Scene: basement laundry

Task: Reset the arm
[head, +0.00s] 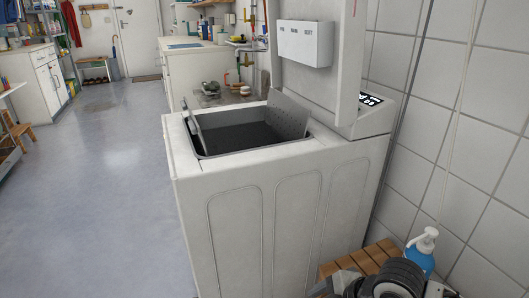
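No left arm or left gripper shows in the head view. At the bottom right edge, a black ribbed and grey part, which looks like a piece of my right arm, shows in front of a wooden slatted stool. No fingertips can be made out on it. A white top-loading washing machine (270,215) stands close in front, with its top open onto a dark grey tub (240,138). A pale upright panel (318,85), apparently its raised lid, rises over the opening.
The wooden slatted stool (366,259) and a blue pump bottle (421,253) are at the lower right, by the tiled wall (460,130). Bare floor (110,200) lies open on the left. A white counter (190,72) and cabinet (48,85) stand farther back.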

